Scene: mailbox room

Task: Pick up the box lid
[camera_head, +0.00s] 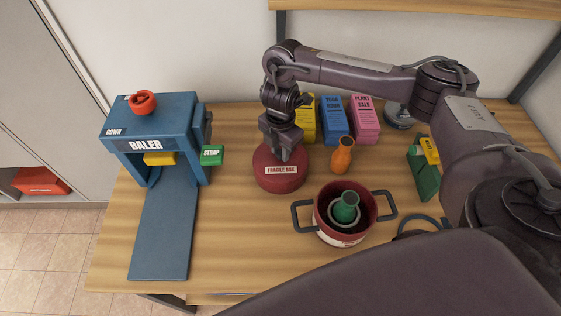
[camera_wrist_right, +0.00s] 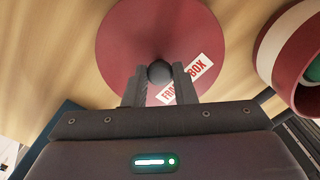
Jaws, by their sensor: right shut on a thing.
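The box lid (camera_head: 265,176) is a round dark red disc with a white label lettered "FRAGILE BOX", on the table left of the open pot-like box. In the right wrist view the lid (camera_wrist_right: 125,45) shows a dark round knob (camera_wrist_right: 159,72) at its middle. My right gripper (camera_head: 284,156) is over the lid, pointing down; in the right wrist view its fingers (camera_wrist_right: 159,76) are shut on the knob. I cannot tell any gap under the lid. The red box (camera_head: 322,222) has two dark handles and a green bottle (camera_head: 346,206) inside. My left gripper is not in view.
A blue baler (camera_head: 150,110) stands on the left. An orange bottle (camera_head: 342,156) stands right of the lid. Yellow, blue and pink (camera_head: 364,120) boxes stand behind.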

